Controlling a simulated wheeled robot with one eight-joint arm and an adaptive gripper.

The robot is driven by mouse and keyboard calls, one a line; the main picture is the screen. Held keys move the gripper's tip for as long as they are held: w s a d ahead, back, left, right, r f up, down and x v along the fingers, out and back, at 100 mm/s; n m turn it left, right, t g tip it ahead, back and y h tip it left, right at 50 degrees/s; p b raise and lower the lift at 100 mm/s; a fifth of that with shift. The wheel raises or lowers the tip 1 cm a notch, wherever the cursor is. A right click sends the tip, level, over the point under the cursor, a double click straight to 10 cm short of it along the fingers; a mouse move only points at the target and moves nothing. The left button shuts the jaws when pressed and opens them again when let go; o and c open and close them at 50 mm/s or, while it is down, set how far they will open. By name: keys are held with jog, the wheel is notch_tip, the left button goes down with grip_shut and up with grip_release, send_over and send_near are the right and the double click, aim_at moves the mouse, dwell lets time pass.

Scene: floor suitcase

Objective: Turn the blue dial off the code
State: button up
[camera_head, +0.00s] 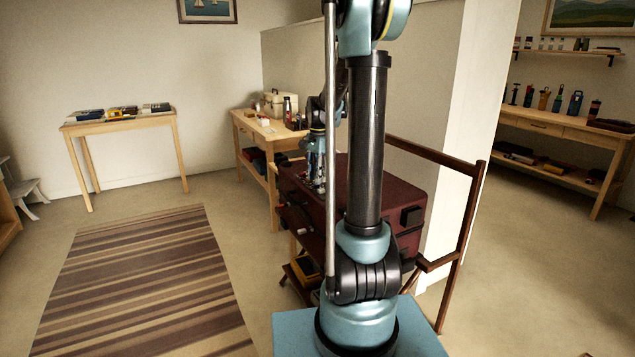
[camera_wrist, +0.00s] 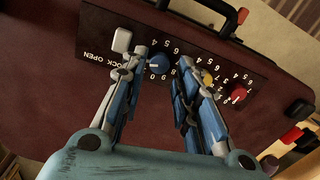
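The blue dial (camera_wrist: 159,64) shows in the wrist view on a dark lock panel (camera_wrist: 190,50) with white numbers. The panel is on the maroon suitcase (camera_wrist: 50,75). A yellow dial (camera_wrist: 207,78) and a red dial (camera_wrist: 238,91) are to its right. A white knob (camera_wrist: 121,40) is at its left, by the words LOCK and OPEN. My gripper (camera_wrist: 160,72) is open, its blue-padded fingers pointing at the panel on either side of the blue dial. I cannot tell whether a finger touches it. In the head view my gripper (camera_head: 318,180) is over the suitcase (camera_head: 410,190), partly hidden.
The suitcase handle (camera_wrist: 230,20) is beyond the panel. The suitcase rests on a wooden rack (camera_head: 462,220). A wooden table (camera_head: 245,125) with several items is behind. The striped rug (camera_head: 140,290) on the left is clear.

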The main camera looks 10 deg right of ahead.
jog(key=shift+f, duration=1.2)
